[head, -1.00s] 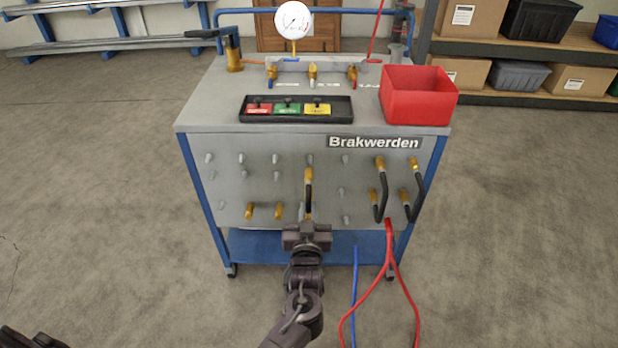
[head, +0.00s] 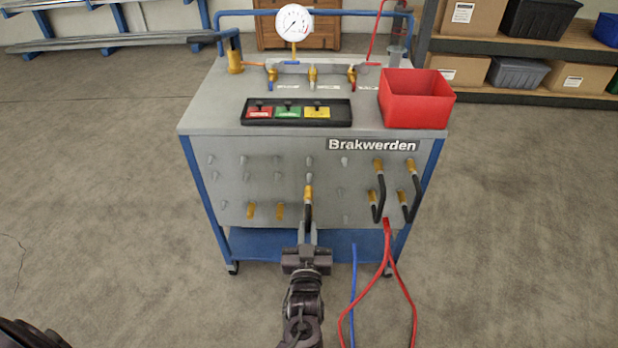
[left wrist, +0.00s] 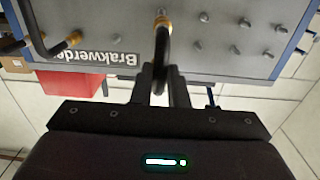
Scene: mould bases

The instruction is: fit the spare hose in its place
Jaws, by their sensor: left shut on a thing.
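The spare hose (head: 308,214) is short and black, with a brass end (head: 308,193) pointing up. My left gripper (head: 307,238) is shut on its lower part in front of the panel (head: 230,180). A bare grey nipple (head: 308,178) shows just above the brass end; whether they touch I cannot tell. In the left wrist view, the hose (left wrist: 161,60) rises from between the fingers (left wrist: 162,88), its brass end (left wrist: 162,21) close to the panel. The fingers hide its other end. Two fitted black hoses (head: 380,195) (head: 411,205) hang at the right. My right gripper is out of view.
Several bare nipples (head: 245,160) and two brass fittings (head: 251,211) (head: 279,211) stick out of the panel. A red bin (head: 415,100) and black switch tray (head: 297,122) are on top. Red hoses (head: 388,265) and a blue hose (head: 354,290) hang below right.

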